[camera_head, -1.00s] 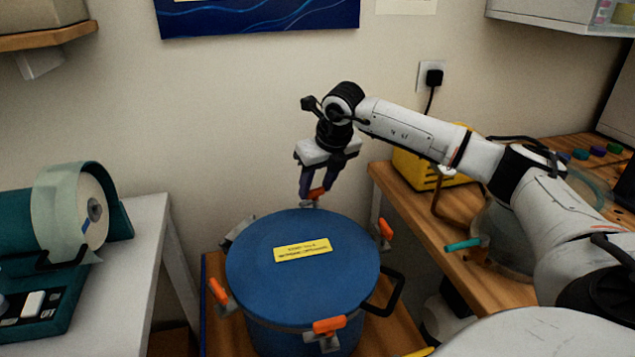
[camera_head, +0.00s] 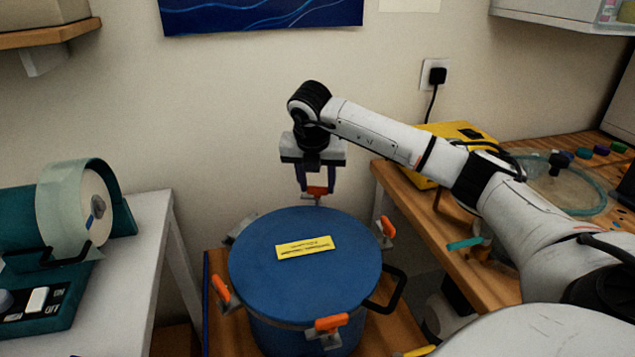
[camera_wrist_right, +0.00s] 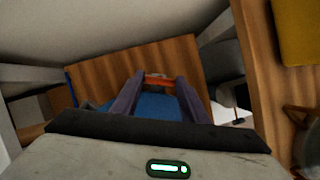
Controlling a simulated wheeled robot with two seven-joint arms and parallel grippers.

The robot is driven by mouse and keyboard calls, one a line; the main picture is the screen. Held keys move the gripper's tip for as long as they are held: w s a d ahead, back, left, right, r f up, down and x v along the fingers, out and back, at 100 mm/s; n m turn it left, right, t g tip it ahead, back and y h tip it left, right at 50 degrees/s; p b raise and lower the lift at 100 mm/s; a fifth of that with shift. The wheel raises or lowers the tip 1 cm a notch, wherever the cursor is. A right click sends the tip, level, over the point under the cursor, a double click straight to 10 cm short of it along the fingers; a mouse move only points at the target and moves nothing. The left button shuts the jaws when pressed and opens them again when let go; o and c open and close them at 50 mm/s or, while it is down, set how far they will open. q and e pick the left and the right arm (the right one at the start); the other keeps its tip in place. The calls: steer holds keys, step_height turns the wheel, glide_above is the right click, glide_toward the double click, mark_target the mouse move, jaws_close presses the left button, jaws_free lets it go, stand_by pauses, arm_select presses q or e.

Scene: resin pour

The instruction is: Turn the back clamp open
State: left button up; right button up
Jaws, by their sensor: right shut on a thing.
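The blue round pot (camera_head: 305,255) stands on a low wooden stand, its lid on and a yellow label on top. The back clamp (camera_head: 317,191) has an orange handle at the rear rim of the pot. My right gripper (camera_head: 316,187) comes down from above behind the lid and is shut on that orange handle. Other orange-handled clamps sit at the left (camera_head: 220,289), front (camera_head: 329,324) and right (camera_head: 387,227) of the rim. My left gripper is not in view.
A wooden bench (camera_head: 475,275) with a yellow case (camera_head: 462,135) and a clear vessel stands at the right. The wall is close behind the pot.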

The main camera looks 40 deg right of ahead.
stand_by(0.4)
steer(key=o, duration=1.1)
steer(key=shift+c, duration=0.2)
steer(key=v, duration=1)
steer(key=shift+r+b, duration=0.15)
steer(key=shift+b, duration=0.15)
steer(key=shift+a, duration=0.1)
